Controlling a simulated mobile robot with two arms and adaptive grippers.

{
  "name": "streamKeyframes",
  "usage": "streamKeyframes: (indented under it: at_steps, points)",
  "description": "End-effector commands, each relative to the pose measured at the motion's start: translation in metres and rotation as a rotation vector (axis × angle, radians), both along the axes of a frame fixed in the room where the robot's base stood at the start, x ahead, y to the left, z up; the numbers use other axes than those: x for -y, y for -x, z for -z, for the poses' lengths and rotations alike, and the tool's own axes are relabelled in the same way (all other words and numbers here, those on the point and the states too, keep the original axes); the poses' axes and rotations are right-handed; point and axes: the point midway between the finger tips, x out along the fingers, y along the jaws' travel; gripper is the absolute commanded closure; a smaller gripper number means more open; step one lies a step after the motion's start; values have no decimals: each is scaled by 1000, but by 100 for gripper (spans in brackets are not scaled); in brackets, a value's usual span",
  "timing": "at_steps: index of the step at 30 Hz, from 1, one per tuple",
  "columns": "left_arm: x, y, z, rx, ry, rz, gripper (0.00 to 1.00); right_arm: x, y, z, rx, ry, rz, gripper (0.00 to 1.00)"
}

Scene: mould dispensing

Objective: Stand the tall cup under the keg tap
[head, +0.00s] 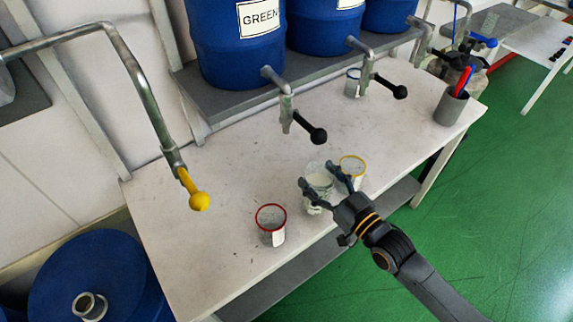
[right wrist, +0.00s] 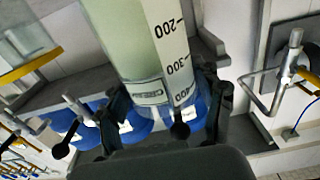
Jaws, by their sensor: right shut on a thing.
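The tall cup (head: 319,180) is clear and pale, with graduation marks that show in the right wrist view (right wrist: 150,45). My right gripper (head: 317,175) is shut around it, one finger on each side, near the table's front edge. Whether its base touches the table is hard to tell. The nearest keg tap (head: 287,108), with a black handle, hangs from the blue keg (head: 236,45) marked GREEN, up and left of the cup. A second black-handled tap (head: 368,72) is further right. My left gripper is not in view.
A yellow-rimmed cup (head: 352,170) stands close beside the held cup. A red-rimmed cup (head: 272,225) stands to the left, a blue-rimmed cup (head: 353,83) further back. A yellow-handled pipe (head: 160,120) hangs at left. The white table (head: 225,180) is clear below the nearest tap.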

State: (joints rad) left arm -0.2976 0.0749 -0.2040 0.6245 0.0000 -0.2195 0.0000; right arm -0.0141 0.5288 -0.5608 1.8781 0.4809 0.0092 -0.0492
Motion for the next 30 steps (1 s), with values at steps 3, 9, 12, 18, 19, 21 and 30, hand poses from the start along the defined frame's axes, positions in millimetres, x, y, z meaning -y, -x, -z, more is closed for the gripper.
streamKeyframes:
  at_steps: [3,9,12,18,19,21,30]
  points:
    - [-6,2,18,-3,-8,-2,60,-20,-28,0,9,-8,0,96]
    - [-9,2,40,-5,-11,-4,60,-52,-70,1,7,-7,-1,96]
    - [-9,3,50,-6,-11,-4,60,-64,-87,1,8,-4,-1,96]
    - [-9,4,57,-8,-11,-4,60,-77,-105,-1,4,-3,0,96]
    - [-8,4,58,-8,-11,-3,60,-77,-105,-1,4,-3,0,96]
    - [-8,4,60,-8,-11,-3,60,-77,-106,2,3,-2,0,96]
    - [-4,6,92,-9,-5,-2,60,-77,-105,34,3,-2,1,96]
